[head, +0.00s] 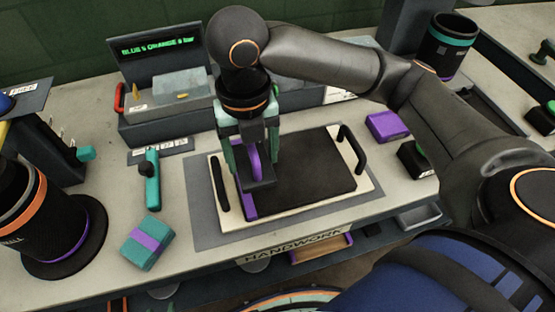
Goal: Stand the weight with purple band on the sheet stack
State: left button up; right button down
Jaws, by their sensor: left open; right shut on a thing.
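A dark weight with a purple band (256,162) is in my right gripper (254,155), which comes down from above with its teal fingers on both sides. The weight is upright over the left part of the sheet stack (312,182). The stack is dark and flat and lies on a pale board with black handles on its left and right. I cannot tell whether the weight's base touches the stack or hangs just above it. My fingers hide part of the weight. I see no part of my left gripper.
A teal block with a purple stripe (148,243) and a teal-handled tool (152,180) lie left of the board. A black cylinder with an orange band (22,205) stands far left. A purple block (387,126) is at right. A display unit (155,47) stands behind.

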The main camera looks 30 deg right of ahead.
jog(key=b, duration=0.2)
send_over(276, 171)
jog(key=a, duration=0.1)
jog(key=f, duration=0.5)
jog(key=shift+s+a, duration=0.2)
jog(key=shift+s, duration=0.15)
jog(key=shift+w+d+f, duration=0.25)
jog(key=shift+d+f, duration=0.15)
jog(key=shift+f, duration=0.15)
jog(key=f, duration=0.3)
jog(key=shift+d, duration=0.3)
jog(key=shift+w+f, duration=0.1)
jog(key=shift+f, duration=0.25)
pick_arm(q)
jog(key=shift+w+d+f+h, duration=0.15)
jog(key=shift+w+d+f, duration=0.15)
jog(key=shift+d, duration=0.1)
jog(key=shift+w+d+f+h, duration=0.15)
jog(key=shift+w+d, duration=0.15)
jog(key=shift+d, duration=0.1)
jog(key=shift+r, duration=0.1)
pick_arm(e)
grip_release()
jog(key=shift+f, duration=0.15)
pick_arm(q)
jog(key=shift+f, duration=0.2)
